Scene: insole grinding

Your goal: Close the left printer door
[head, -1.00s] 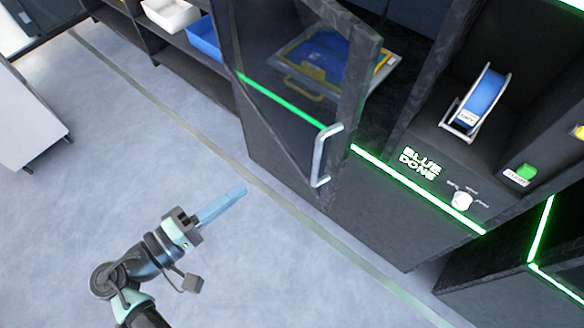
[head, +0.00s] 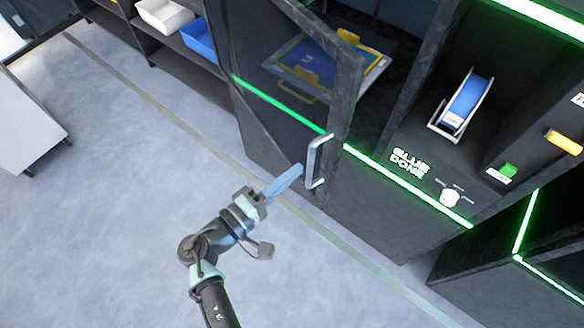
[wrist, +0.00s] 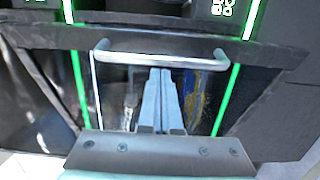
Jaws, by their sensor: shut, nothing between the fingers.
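The left printer door (head: 347,95) is a dark-framed glass panel, and it stands partly open, with a gap into the printer at its right edge. Its silver bar handle (head: 314,165) is near that free edge, and it also spans the wrist view (wrist: 160,60). My gripper (head: 298,170) has its blue fingers shut and empty, with the tips close to the left of the handle in the head view. In the wrist view the fingers (wrist: 162,75) point at the handle's middle. I cannot tell whether they touch it.
Inside the printer lies a blue plate (head: 310,62) with yellow clips. Right of the door are a blue spool (head: 465,100), a white knob (head: 450,197) and a green button (head: 507,170). White and blue bins (head: 200,42) stand on a shelf at the left. The floor in front is clear.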

